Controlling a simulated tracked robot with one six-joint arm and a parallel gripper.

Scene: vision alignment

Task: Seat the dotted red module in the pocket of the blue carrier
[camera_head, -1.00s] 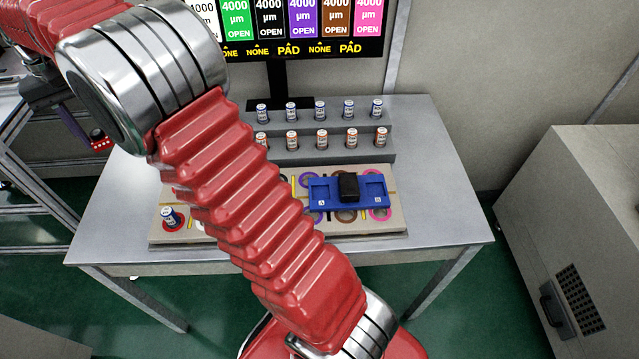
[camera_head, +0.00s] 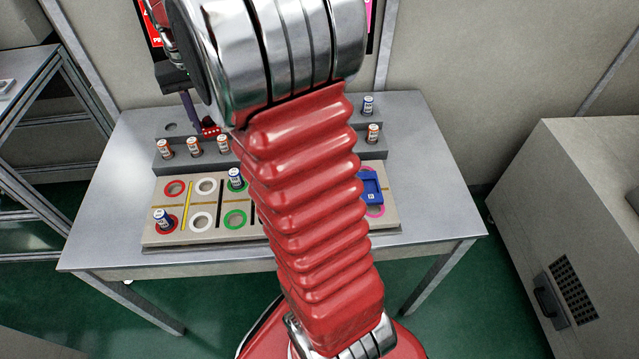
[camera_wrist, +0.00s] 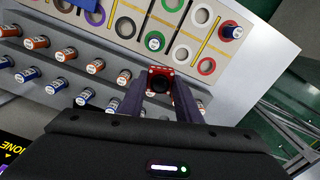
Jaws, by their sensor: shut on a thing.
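The dotted red module (camera_head: 211,127) is held between the purple fingers of my gripper (camera_head: 203,121), above the left part of the stepped rack. In the wrist view the module (camera_wrist: 160,79) sits at the fingertips (camera_wrist: 159,88), its dark round middle facing the camera. My gripper is shut on it. The blue carrier (camera_head: 371,188) lies on the board to the right, apart from the module. In the wrist view only a blue edge of the carrier (camera_wrist: 84,4) shows at the top left.
The grey stepped rack (camera_head: 190,127) holds several orange and blue-labelled cans. The beige board (camera_head: 178,177) in front has coloured rings; one can (camera_head: 163,219) stands on a red ring and another (camera_head: 236,179) on a green ring. The table (camera_head: 115,205) is clear on its left.

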